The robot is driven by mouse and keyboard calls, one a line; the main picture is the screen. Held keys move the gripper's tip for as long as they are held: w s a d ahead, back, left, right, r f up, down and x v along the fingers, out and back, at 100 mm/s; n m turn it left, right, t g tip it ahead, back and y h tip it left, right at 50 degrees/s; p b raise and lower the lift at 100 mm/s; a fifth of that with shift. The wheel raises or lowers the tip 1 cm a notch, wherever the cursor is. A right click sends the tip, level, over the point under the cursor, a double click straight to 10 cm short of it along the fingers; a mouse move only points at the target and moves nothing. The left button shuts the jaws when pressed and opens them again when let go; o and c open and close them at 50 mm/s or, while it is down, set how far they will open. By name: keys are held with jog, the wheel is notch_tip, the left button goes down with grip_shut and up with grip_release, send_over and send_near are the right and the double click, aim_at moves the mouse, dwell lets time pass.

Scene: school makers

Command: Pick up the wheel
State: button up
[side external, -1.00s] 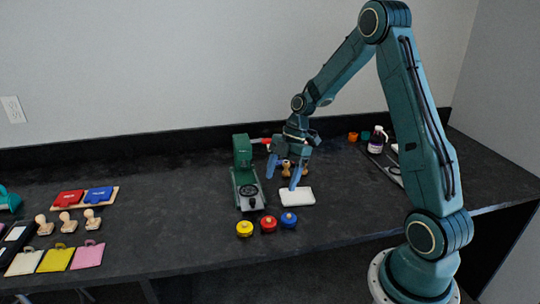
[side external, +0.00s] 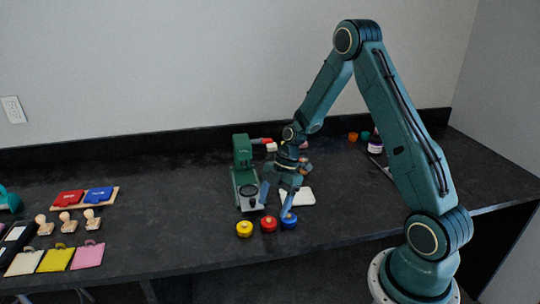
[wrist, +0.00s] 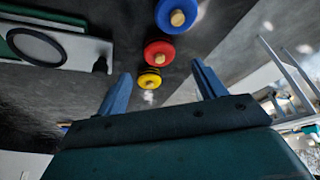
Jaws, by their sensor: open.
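Three round knobbed discs, which look like the wheels, stand in a row near the counter's front edge. They are a yellow wheel (side external: 244,229), a red wheel (side external: 268,225) and a blue wheel (side external: 290,223). The wrist view also shows the blue wheel (wrist: 168,14), the red wheel (wrist: 160,54) and the yellow wheel (wrist: 149,80), each with a knob on top. My gripper (side external: 275,208) is open and empty, its fingers pointing down just behind and above the red and blue wheels. In the wrist view its fingertips (wrist: 162,74) are spread wide.
A green press (side external: 243,155) with a round dark ring stands left of my gripper. A white block (side external: 305,196) lies behind it on the right. Wooden stamps (side external: 65,222) and coloured pads (side external: 87,255) lie far left. The counter between them and the yellow wheel is clear.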

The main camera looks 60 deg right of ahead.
aim_at(270, 218)
jog(key=shift+x, duration=2.5)
jog(key=shift+d, duration=0.2)
jog(key=shift+c, duration=0.4)
jog(key=c, duration=1)
